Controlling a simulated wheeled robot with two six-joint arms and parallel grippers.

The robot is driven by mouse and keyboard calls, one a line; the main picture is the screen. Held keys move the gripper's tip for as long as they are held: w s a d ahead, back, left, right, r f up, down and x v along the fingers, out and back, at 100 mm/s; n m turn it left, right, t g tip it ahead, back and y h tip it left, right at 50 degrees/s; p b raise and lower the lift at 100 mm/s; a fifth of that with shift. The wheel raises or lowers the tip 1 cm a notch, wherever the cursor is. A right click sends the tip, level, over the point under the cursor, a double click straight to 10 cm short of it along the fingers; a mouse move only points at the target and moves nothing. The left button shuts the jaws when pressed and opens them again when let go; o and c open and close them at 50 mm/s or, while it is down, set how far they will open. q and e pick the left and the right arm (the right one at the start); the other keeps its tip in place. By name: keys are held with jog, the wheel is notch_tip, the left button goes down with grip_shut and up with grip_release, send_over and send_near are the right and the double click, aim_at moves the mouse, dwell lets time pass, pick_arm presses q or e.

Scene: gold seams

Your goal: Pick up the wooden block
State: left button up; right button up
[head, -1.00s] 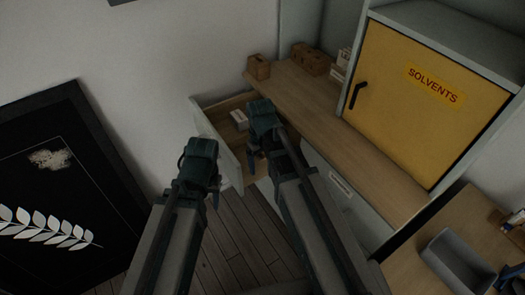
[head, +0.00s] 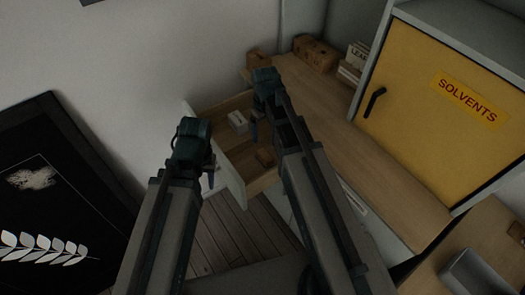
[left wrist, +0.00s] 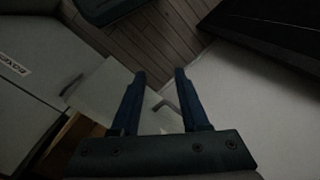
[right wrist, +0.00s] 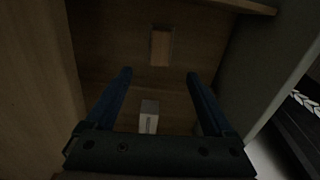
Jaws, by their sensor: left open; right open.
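The wooden block (head: 265,157) lies in the open drawer (head: 220,158), near its right-hand side. In the right wrist view the block (right wrist: 160,48) lies flat on the drawer floor, ahead of the fingertips. My right gripper (head: 256,131) is open above the drawer, its fingers pointing down into it, with nothing between them. A small white box (head: 237,122) is also in the drawer and shows between the fingers in the right wrist view (right wrist: 149,115). My left gripper (head: 208,177) is open and empty outside the drawer front, which also shows in the left wrist view (left wrist: 105,90).
A wooden counter (head: 345,140) runs beside the drawer, with brown boxes (head: 315,52) at the back. A yellow solvents cabinet (head: 420,100) stands on it. A grey tray (head: 475,272) is at lower right. A dark framed picture (head: 50,180) leans at the left wall.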

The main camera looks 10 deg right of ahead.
aim_at(265, 155)
jog(key=shift+f+b, duration=4.3)
jog(key=shift+s, duration=0.1)
notch_tip(265, 155, down, 5)
jog(key=b, duration=0.5)
jog(key=shift+s+f, duration=0.1)
jog(key=shift+f, duration=0.05)
grip_shut()
notch_tip(265, 155, up, 10)
jog(key=p, duration=1)
